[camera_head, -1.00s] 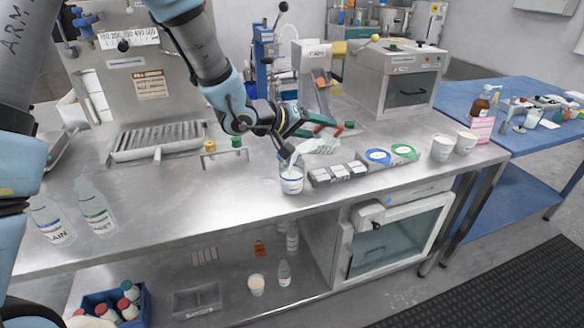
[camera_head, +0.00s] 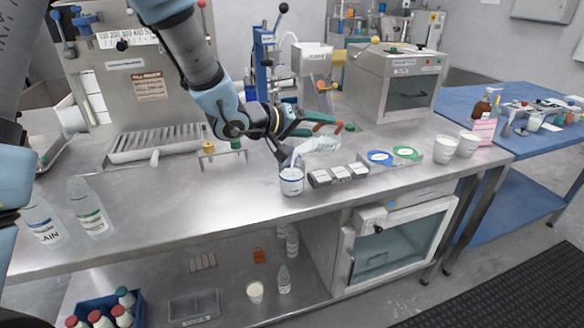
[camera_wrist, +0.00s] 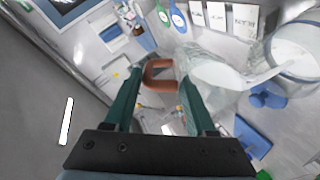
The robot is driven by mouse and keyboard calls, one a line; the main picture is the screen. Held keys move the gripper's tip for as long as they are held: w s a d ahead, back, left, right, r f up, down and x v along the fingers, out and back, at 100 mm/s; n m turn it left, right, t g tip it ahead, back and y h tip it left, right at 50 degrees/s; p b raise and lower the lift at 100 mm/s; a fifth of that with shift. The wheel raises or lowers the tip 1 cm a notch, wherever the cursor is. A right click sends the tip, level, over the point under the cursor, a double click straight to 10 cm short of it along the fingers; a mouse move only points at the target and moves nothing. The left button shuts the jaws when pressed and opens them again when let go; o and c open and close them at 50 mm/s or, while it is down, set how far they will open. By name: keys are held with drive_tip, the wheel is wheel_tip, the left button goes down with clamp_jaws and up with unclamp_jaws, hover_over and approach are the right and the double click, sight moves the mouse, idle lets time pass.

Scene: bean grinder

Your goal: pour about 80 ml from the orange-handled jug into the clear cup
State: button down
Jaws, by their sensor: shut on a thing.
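The clear jug (camera_head: 318,145) is tilted to the left, its spout over the clear cup (camera_head: 291,181) on the steel bench. My gripper (camera_head: 329,121) is shut on the jug's orange handle. In the wrist view my gripper's green fingers (camera_wrist: 160,92) flank the orange handle (camera_wrist: 158,78), and the jug (camera_wrist: 208,72) lies to the right. A whitish stream seems to run from the jug toward the cup (camera_wrist: 296,52) at the upper right. The cup stands upright and has pale contents and a blue mark. The exact level in it cannot be read.
Two labelled bottles (camera_head: 90,207) stand at the left. The bench front between bottles and cup is clear.

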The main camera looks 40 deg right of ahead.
sight(329, 139)
drive_tip(key=shift+d+r+p, duration=0.15)
drive_tip(key=shift+r+p, duration=0.2)
drive_tip(key=shift+p, duration=0.6)
drive_tip(key=shift+d+r+y+p, duration=0.15)
drive_tip(key=shift+y+p, duration=0.25)
drive_tip(key=shift+p, duration=0.8)
drive_tip(key=y+p, duration=0.1)
drive_tip(key=p, duration=0.3)
drive_tip(key=d+f+y+p, duration=0.1)
drive_tip(key=p, duration=0.2)
drive_tip(key=shift+s+d+t+y+p, duration=0.2)
drive_tip(key=shift+d+t+y+p, duration=0.1)
drive_tip(key=shift+p, duration=0.1)
drive_tip(key=shift+d+p, duration=0.15)
drive_tip(key=shift+p, duration=0.7)
drive_tip(key=shift+f+y, duration=0.2)
drive_tip(key=shift+y, duration=0.2)
drive_tip(key=shift+f, duration=0.25)
drive_tip(key=shift+d+r+y+p, duration=0.25)
drive_tip(key=shift+y+p, duration=0.1)
drive_tip(key=shift+y, duration=0.05)
drive_tip(key=shift+d+f+y, duration=0.4)
drive_tip(key=shift+f+y, duration=0.15)
drive_tip(key=shift+y, duration=0.05)
drive_tip(key=shift+s, duration=0.1)
